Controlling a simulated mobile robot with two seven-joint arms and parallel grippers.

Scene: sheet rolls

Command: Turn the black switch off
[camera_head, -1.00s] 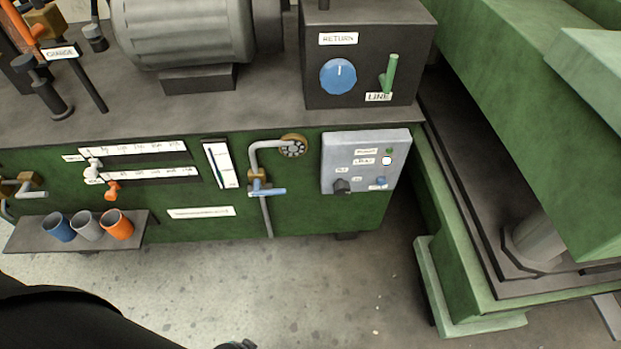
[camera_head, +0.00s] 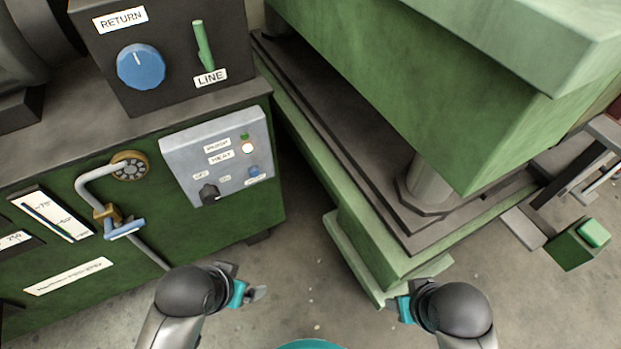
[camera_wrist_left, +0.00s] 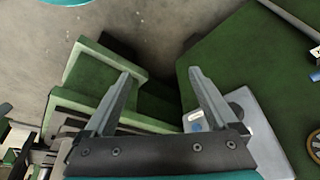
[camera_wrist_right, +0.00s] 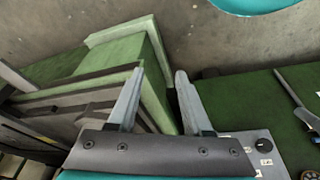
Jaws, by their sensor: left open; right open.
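The black switch (camera_head: 208,193) is a knob at the lower left of a grey control panel (camera_head: 180,158) on the green cabinet's front. In the right wrist view the black switch (camera_wrist_right: 264,144) shows at the lower right. My left gripper (camera_head: 250,293) is below and slightly right of the panel in the head view, apart from it. In the left wrist view its two fingers (camera_wrist_left: 160,78) are spread and empty, with part of the panel behind the right finger. My right gripper (camera_head: 395,303) is farther right; its fingers (camera_wrist_right: 160,75) are apart and empty.
The panel also has a blue knob (camera_head: 254,172), a lit white lamp (camera_head: 247,148) and a green lamp. A pipe with a blue-handled valve (camera_head: 124,229) sticks out left of the panel. A large green machine (camera_head: 380,240) stands to the right. Floor is open in front.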

